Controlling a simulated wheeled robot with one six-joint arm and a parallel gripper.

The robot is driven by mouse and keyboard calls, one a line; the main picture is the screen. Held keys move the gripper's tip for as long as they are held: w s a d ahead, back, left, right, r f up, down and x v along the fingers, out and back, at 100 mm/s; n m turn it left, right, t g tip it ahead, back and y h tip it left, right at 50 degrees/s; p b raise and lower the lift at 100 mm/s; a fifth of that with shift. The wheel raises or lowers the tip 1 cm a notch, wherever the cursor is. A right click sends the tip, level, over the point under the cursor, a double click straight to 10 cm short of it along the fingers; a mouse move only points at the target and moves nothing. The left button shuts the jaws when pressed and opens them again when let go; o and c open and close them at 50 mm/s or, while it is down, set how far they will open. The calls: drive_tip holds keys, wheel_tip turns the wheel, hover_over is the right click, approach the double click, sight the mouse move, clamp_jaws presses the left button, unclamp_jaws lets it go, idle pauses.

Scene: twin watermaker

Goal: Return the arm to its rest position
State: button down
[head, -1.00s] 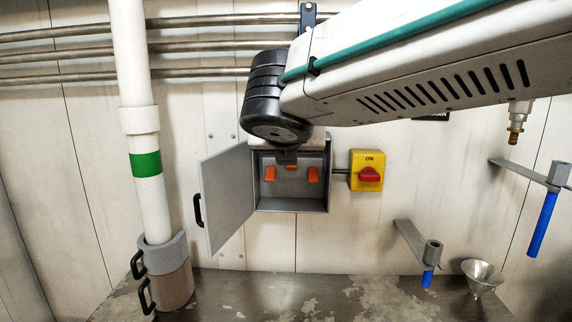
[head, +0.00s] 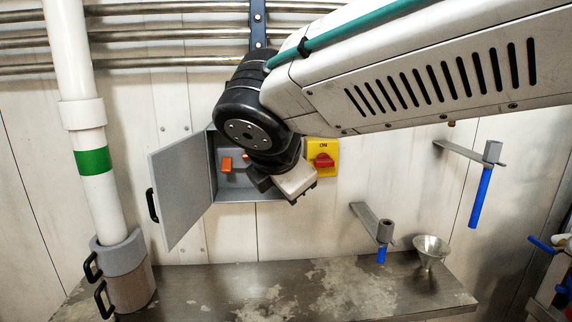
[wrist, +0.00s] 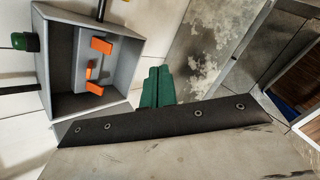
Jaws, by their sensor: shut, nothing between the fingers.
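My arm reaches across the upper right of the head view, its black wrist joint in front of the open grey box (head: 245,196). In the head view my gripper's fingers are hidden behind the wrist housing. In the wrist view my gripper (wrist: 157,84) shows green fingers shut together with nothing between them. The fingers are apart from the box, which also shows in the wrist view (wrist: 125,75) with orange switches (wrist: 101,45) inside.
The box door (head: 180,190) stands open to the left. A yellow switch box with a red knob (head: 323,160) is right of it. A white pipe (head: 78,120) stands at left. A metal bench (head: 200,290), funnel (head: 431,246) and blue-handled valves (head: 480,198) lie below and right.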

drive_tip(key=s+d+f+m+g, duration=0.2)
drive_tip(key=s+d+f+m, duration=0.2)
drive_tip(key=s+d+m, duration=0.2)
drive_tip(key=s+d+f+m+g, duration=0.3)
drive_tip(key=s+d+m, duration=0.4)
drive_tip(key=d+m, duration=0.4)
drive_tip(key=s+d+f+m+g, duration=0.2)
drive_tip(key=s+d+f+m, duration=0.2)
drive_tip(key=s+d+m, duration=0.3)
drive_tip(key=d+m, duration=0.1)
drive_tip(key=d, duration=0.3)
drive_tip(key=shift+s+f+m+y, duration=0.25)
drive_tip(key=shift+f+m+y, duration=0.05)
drive_tip(key=shift+m+y, duration=0.1)
